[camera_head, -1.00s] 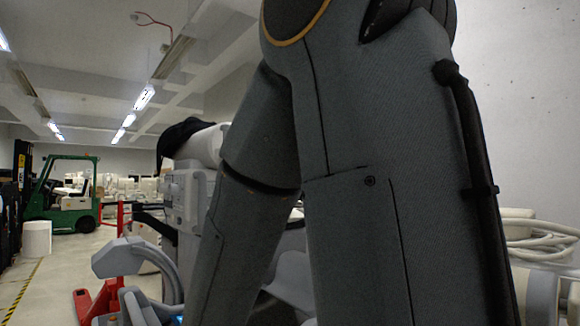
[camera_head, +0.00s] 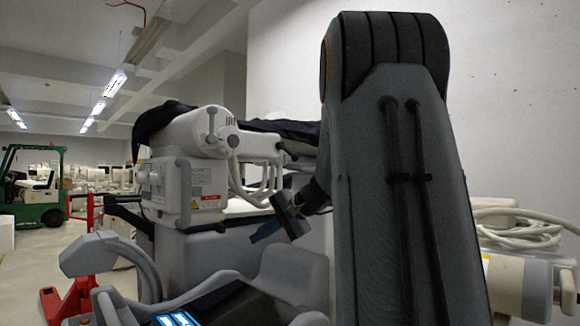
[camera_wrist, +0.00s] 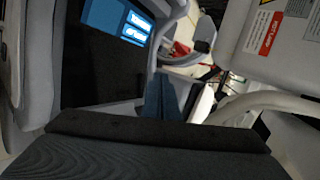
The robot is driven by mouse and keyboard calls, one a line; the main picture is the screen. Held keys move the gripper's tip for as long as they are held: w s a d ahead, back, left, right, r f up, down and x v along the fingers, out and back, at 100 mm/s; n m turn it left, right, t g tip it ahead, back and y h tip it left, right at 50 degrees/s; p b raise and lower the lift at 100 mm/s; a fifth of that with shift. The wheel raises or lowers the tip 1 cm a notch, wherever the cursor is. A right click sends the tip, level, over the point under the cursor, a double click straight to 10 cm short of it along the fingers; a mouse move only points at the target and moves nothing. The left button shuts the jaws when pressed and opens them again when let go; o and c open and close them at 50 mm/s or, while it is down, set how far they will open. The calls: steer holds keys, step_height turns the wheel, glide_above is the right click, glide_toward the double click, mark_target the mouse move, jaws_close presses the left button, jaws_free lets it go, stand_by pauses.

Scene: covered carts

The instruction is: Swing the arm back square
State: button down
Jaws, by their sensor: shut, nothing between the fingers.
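My gripper (camera_head: 266,230) shows in the head view left of my raised arm, with its blue fingers pointing down and to the left. It is in front of the white covered machine (camera_head: 188,180), and I cannot tell how far from it. The fingers are together and empty. They also show in the wrist view (camera_wrist: 160,96), at the middle, pointing away from the camera. My grey, padded arm stands nearly upright in the right half of the head view and hides what lies behind it.
A grey moulded piece (camera_head: 292,272) and a lit screen (camera_head: 176,318) are low in front. Coiled white hoses (camera_head: 525,228) lie at the right by a pale wall (camera_head: 520,100). A green forklift (camera_head: 35,188) stands far left. Open floor (camera_head: 28,265) shows at the left.

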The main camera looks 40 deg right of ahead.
steer(key=s+d+r+m+t+h, duration=0.15)
steer(key=d+r+t, duration=0.25)
steer(key=d+r, duration=0.7)
steer(key=s+d+r+m+t, duration=0.1)
steer(key=s+d+r+t, duration=0.2)
steer(key=d+r, duration=0.85)
steer(key=p, duration=0.6)
glide_toward(293, 152)
steer(key=w+a, duration=0.4)
steer(key=a, duration=0.2)
steer(key=shift+w+a+f, duration=0.1)
steer(key=shift+w+f, duration=0.15)
steer(key=shift+w, duration=0.2)
steer(key=shift+w+a+f, duration=0.1)
steer(key=shift+w+f, duration=0.15)
steer(key=shift+w, duration=0.2)
steer(key=shift+d+m+t+h, duration=0.15)
steer(key=shift+m+t+h, duration=0.1)
steer(key=shift+t+h, duration=0.1)
